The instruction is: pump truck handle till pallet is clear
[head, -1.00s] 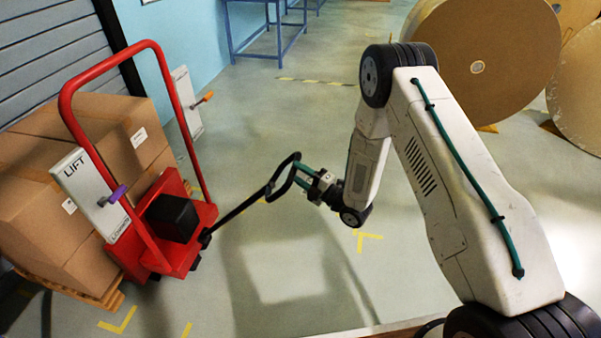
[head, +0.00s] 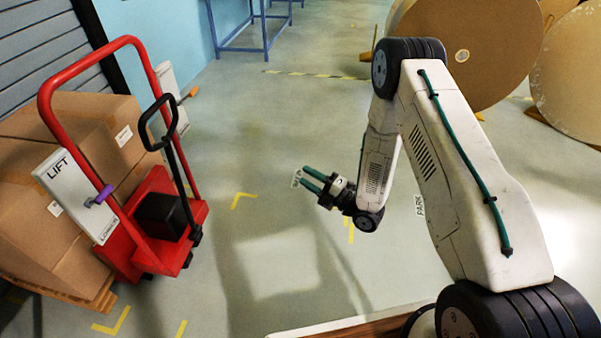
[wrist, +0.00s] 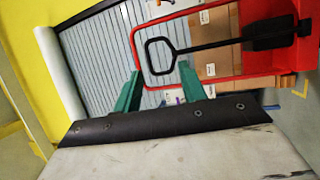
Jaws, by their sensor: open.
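The red pallet truck (head: 150,262) stands at the left with its black pump handle (head: 178,150) swung up close to its red frame. The handle's loop also shows in the wrist view (wrist: 161,56), just beyond my fingers. My gripper (head: 308,177) is open and empty, to the right of the handle and apart from it. Its green fingers also show in the wrist view (wrist: 158,92). The wooden pallet (head: 70,292) carries brown cartons (head: 45,230) behind the truck. Whether the pallet is off the floor I cannot tell. A grey LIFT/LOWER panel (head: 75,190) with a purple lever (head: 103,196) is on the truck.
Large kraft rolls (head: 470,50) stand at the back right. A blue table frame (head: 250,30) is at the back. A second grey panel with an orange lever (head: 190,92) is behind the truck. Floor between truck and arm is clear, with yellow marks (head: 242,198).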

